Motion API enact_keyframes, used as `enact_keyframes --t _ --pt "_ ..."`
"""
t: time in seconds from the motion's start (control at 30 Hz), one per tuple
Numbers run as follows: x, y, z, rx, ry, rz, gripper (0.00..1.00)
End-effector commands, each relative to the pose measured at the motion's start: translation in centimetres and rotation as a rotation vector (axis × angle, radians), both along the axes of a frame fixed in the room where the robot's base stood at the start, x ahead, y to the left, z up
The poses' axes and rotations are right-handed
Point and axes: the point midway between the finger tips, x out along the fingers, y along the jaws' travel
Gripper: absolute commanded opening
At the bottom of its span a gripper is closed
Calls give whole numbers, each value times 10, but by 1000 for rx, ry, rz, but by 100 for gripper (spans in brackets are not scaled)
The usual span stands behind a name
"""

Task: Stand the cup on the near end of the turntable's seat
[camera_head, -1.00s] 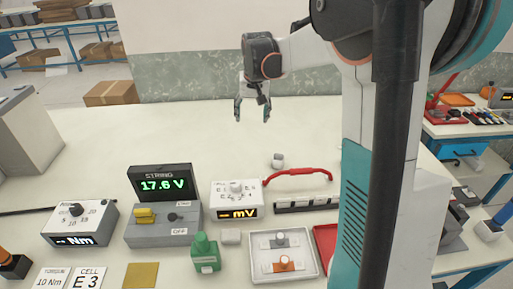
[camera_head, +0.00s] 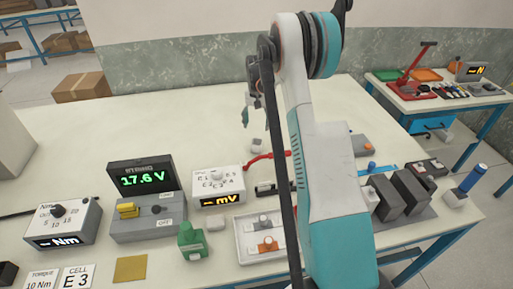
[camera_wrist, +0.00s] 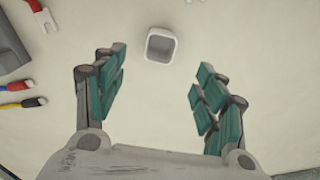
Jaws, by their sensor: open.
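My gripper (camera_wrist: 158,76) is open in the wrist view, its teal-padded fingers wide apart with nothing between them. A small, pale, square cup (camera_wrist: 160,44) with an open top stands upright on the cream bench just beyond the fingertips. It is apart from both fingers. In the head view my gripper (camera_head: 247,112) hangs over the bench, partly hidden by my arm. A small pale object (camera_head: 254,139), which looks like the cup, stands just below and right of it. I cannot make out the turntable or its seat; my arm hides part of the bench.
Black blocks (camera_head: 400,195) stand at the right. Colored leads (camera_wrist: 18,95) lie left in the wrist view.

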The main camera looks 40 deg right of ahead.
Motion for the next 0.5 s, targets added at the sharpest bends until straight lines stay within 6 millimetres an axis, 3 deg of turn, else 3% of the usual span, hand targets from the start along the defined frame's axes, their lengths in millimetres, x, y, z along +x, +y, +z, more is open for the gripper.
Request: enact_keyframes --t 0.1,0.3,0.5 --pt "0 0 -26 -1 -1 1 65" --pt "0 0 -59 -1 -1 1 65" --pt "0 1 -73 -1 -1 2 65"
